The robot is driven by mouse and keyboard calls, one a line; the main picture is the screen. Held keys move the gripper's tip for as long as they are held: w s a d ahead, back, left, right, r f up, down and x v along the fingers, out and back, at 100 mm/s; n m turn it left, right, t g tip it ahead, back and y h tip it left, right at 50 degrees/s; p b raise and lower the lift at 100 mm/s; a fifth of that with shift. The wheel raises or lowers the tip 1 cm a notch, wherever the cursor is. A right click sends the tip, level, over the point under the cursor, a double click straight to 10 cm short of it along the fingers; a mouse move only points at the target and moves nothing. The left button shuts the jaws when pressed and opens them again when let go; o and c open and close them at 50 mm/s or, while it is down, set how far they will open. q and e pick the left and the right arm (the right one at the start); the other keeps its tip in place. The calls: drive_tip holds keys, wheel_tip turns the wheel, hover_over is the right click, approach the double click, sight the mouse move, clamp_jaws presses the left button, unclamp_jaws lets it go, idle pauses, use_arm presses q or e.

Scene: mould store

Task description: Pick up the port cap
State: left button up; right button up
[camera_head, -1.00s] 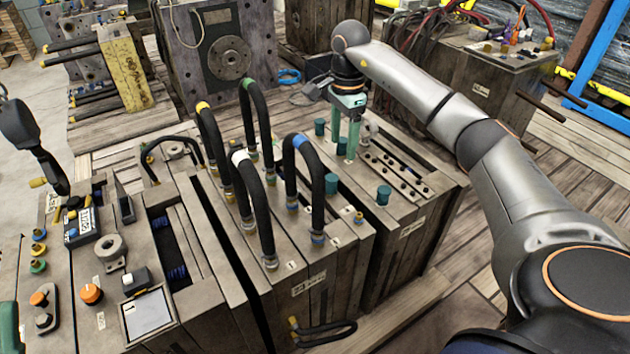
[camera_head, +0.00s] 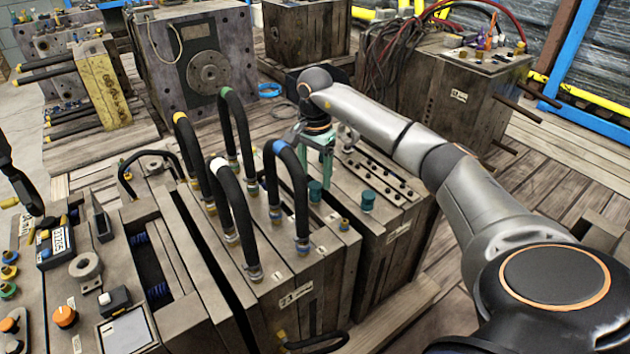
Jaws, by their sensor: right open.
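My right gripper (camera_head: 317,172) is open and points down over the far mould block, with its teal fingers among the port caps. One teal port cap (camera_head: 368,200) stands upright on the block, to the right of the fingers and apart from them. Another teal port cap (camera_head: 315,190) shows low beside the fingers, close to the hose with the blue collar. I cannot tell whether the fingers touch it. Parts of the block top behind the gripper are hidden. My left gripper is not in view.
Tall black hose loops (camera_head: 291,190) rise close to the left of my right gripper. A drilled plate (camera_head: 383,178) lies on its right. A bench with controls and an orange knob (camera_head: 64,317) is at left. A large mould (camera_head: 200,60) stands behind.

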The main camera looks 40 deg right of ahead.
sight(316, 184)
wheel_tip(316, 184, down, 5)
drive_tip(key=shift+s+r+b, duration=0.15)
drive_tip(key=shift+b, duration=0.75)
drive_tip(key=shift+r, duration=0.1)
clamp_jaws()
